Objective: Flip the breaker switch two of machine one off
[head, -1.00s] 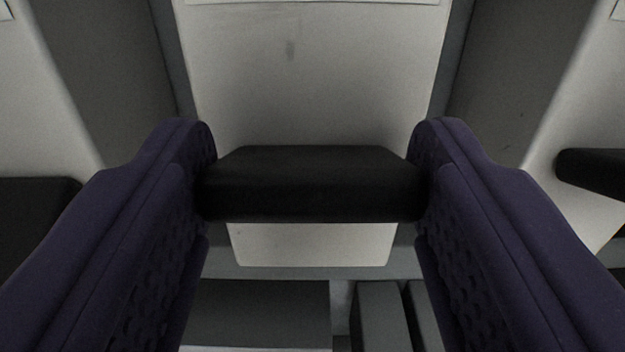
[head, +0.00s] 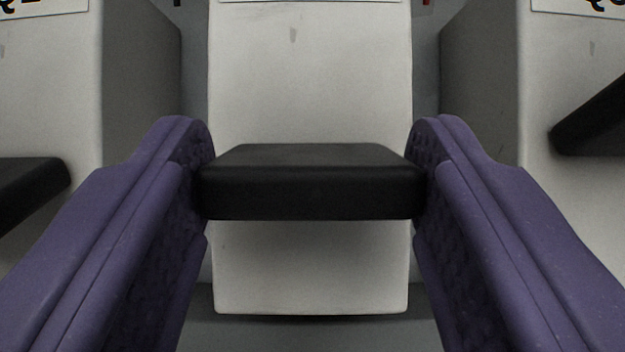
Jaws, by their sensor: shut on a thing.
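A black switch lever (head: 312,183) sticks out from the front of a pale breaker body (head: 310,80) in the middle of the head view. My gripper (head: 312,178) has its two purple fingers on the left and right ends of this lever and is shut on it. The breaker's label is out of view above, so I cannot read which switch it is.
A neighbouring pale breaker (head: 50,90) with a black lever (head: 30,188) stands at the left. Another breaker (head: 575,75) with a black lever (head: 595,120) stands at the right. Both carry partly cut-off labels at the top. Grey gaps separate the breakers.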

